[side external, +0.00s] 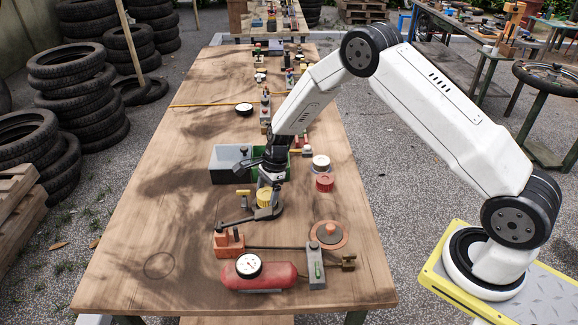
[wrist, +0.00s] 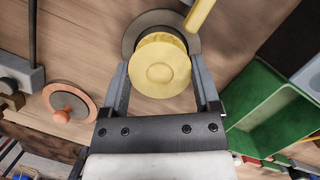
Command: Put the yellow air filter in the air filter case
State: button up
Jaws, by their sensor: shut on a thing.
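The yellow air filter (wrist: 160,66) is a round, ridged piece between the two fingers of my gripper (wrist: 161,80) in the wrist view. My gripper is shut on it. In the side view the yellow filter (side external: 263,198) shows below my gripper (side external: 268,182), low over a dark grey round base (side external: 268,213), which looks like the air filter case. In the wrist view this grey round base (wrist: 134,36) sticks out behind the filter, mostly towards the top left. I cannot tell whether the filter touches it; its inside is hidden.
A green bin (wrist: 273,108) stands right of my gripper in the wrist view; a grey bin (side external: 228,164) is beside it. A red tank with a gauge (side external: 262,271), an orange disc (side external: 329,235) and a red cylinder (side external: 324,182) stand nearby. The table's left side is mostly clear.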

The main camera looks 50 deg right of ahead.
jog(key=shift+f, duration=0.95)
jog(key=shift+f, duration=0.15)
jog(key=o, duration=1.2)
jog(key=shift+c, duration=0.2)
jog(key=v, duration=1.2)
jog(key=shift+s+r, duration=0.1)
jog(key=shift+r, duration=0.15)
jog(key=s+a+r+n+t+h, duration=0.1)
jog(key=s+r+n, duration=0.2)
jog(key=s+n, duration=0.7)
jog(key=s+a+r+n+t+h, duration=0.1)
jog(key=s+r+n+h, duration=0.1)
jog(key=s+n, duration=0.8)
jog(key=shift+s+r, duration=0.85)
jog(key=shift+s, duration=0.3)
